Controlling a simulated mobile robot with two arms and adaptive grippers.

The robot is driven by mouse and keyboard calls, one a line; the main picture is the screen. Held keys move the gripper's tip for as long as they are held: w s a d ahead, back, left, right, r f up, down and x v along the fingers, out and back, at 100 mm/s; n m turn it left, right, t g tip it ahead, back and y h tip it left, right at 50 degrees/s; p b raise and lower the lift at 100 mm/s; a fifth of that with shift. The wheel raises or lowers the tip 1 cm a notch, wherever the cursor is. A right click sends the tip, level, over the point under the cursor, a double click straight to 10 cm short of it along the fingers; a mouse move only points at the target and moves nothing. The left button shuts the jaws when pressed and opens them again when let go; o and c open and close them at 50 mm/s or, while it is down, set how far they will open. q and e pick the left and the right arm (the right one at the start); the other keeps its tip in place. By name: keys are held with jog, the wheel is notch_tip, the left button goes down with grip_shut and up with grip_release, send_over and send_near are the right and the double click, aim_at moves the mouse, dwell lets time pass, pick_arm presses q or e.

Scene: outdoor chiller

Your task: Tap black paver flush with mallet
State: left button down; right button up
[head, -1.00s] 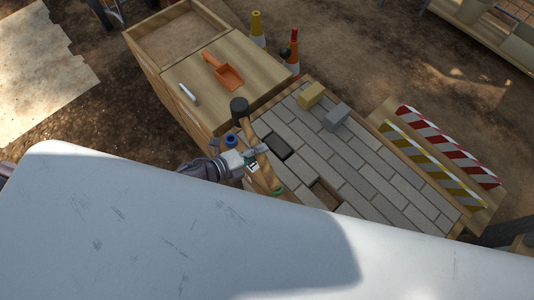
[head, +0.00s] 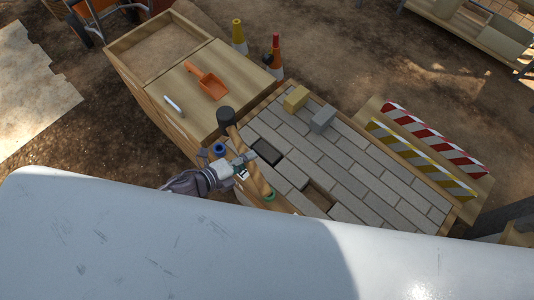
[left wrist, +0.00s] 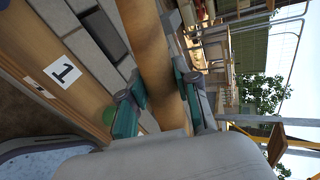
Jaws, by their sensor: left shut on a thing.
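The mallet (head: 240,146) has a black head and a wooden handle. My left gripper (head: 247,168) is shut on the handle, and the head points away toward the wooden box. In the left wrist view the handle (left wrist: 158,62) passes between the two fingers (left wrist: 160,100). The black paver (head: 266,152) lies among grey pavers, just right of the handle. It also shows in the left wrist view (left wrist: 104,35). The mallet is beside the paver in the head view; its height above the bed is unclear. My right gripper is not in view.
An open slot (head: 318,196) shows in the paver bed (head: 345,165). Striped barriers (head: 435,140) stand right. My pale body covers the front.

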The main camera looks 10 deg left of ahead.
pick_arm(q)
jog(key=shift+d, duration=0.1)
jog(key=d+f+b, duration=0.3)
jog(key=d+f, duration=0.2)
jog(key=d, duration=0.7)
jog(key=shift+d+f+b, duration=0.2)
jog(key=shift+d+b, duration=0.15)
jog(key=shift+b, duration=0.05)
jog(key=shift+r+p, duration=0.8)
jog(key=shift+p, duration=0.05)
jog(key=shift+f, duration=0.1)
